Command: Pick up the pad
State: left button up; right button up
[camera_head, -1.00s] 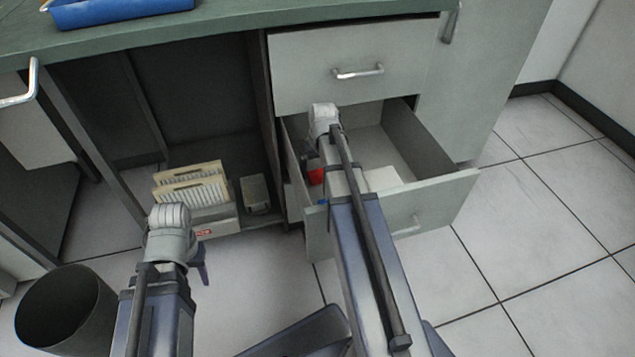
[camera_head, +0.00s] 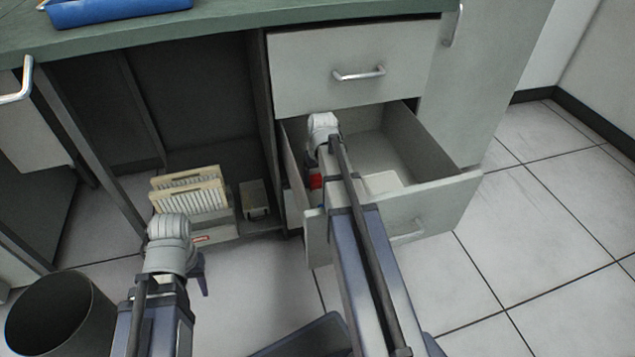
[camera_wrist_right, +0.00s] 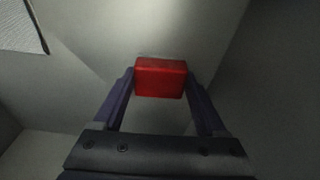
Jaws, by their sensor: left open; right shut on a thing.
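The pad is a small red block (camera_wrist_right: 160,78) between the fingertips of my right gripper (camera_wrist_right: 160,84) in the right wrist view. The gripper is shut on its two sides. In the head view a bit of the red pad (camera_head: 316,181) shows inside the open lower drawer, at its left side. My right arm hides the rest of it and most of that gripper. Whether the pad touches the drawer floor I cannot tell. My left gripper (camera_head: 201,274) is open, low in front of the open cabinet bay, mostly hidden behind its own wrist.
The lower drawer (camera_head: 440,205) is pulled out, with a flat white thing (camera_head: 383,182) inside. A closed drawer (camera_head: 345,50) sits above it. A box of cards (camera_head: 188,190) and a small grey box (camera_head: 254,200) stand in the bay. A dark bin (camera_head: 60,315) stands at lower left.

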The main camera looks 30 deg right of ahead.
aim_at(318, 179)
jog(key=c, duration=0.3)
jog(key=shift+r, duration=0.15)
notch_tip(318, 179, up, 10)
jog(key=p, duration=1)
